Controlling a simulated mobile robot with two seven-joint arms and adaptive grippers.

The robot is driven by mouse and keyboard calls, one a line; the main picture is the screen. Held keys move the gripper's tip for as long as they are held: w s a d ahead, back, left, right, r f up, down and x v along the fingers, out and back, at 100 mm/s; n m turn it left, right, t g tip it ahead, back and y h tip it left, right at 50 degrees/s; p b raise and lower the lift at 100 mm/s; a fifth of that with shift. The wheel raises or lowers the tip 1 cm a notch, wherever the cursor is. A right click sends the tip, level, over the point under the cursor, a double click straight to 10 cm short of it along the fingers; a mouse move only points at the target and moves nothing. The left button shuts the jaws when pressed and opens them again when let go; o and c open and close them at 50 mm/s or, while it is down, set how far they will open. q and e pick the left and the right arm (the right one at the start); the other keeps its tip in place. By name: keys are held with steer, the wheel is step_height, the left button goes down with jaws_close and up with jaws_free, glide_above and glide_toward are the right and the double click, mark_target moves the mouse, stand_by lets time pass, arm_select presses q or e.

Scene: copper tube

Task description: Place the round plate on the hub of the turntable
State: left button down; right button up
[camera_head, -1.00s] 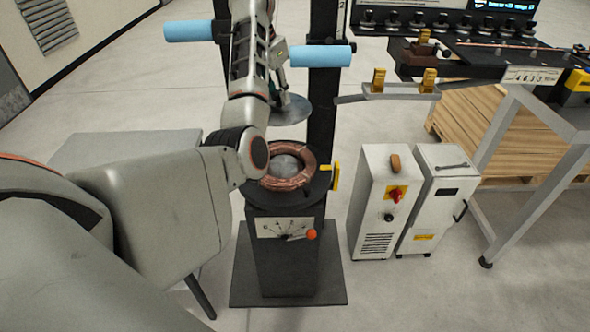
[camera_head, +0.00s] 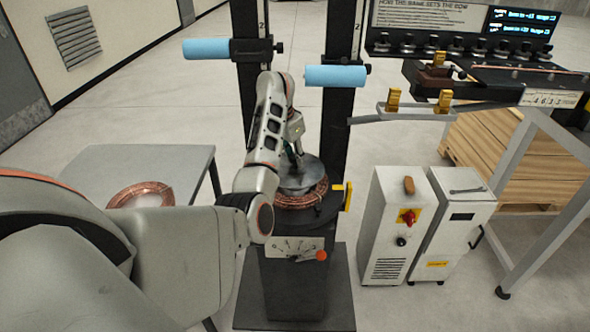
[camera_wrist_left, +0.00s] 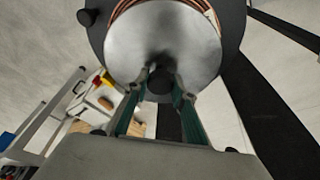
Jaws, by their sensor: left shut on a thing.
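The round plate (camera_head: 312,180) is a grey metal disc that looks roughly level. It is over the turntable (camera_head: 325,213), a dark disc on a black pedestal. A copper coil (camera_head: 302,200) lies on the turntable under the plate, and its edge also shows past the plate (camera_wrist_left: 165,35) in the left wrist view. The hub is hidden under the plate, so I cannot tell whether they touch. My left gripper (camera_head: 293,152) is above the plate; in the left wrist view its green fingers (camera_wrist_left: 163,80) are shut on the plate's dark middle knob. My right gripper is out of view.
Two blue rollers (camera_head: 335,76) stick out from black posts behind the turntable. A yellow handle (camera_head: 348,196) stands at the turntable's right edge. White cabinets (camera_head: 397,225) stand to the right. A grey table (camera_head: 185,160) at left bears another copper coil (camera_head: 143,193).

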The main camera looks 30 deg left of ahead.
mark_target(295, 168)
arm_select(q)
steer(key=shift+f, duration=2.1)
steer(key=shift+f+b, duration=0.15)
steer(key=shift+b, duration=0.2)
steer(key=c, duration=1.7)
jaws_free()
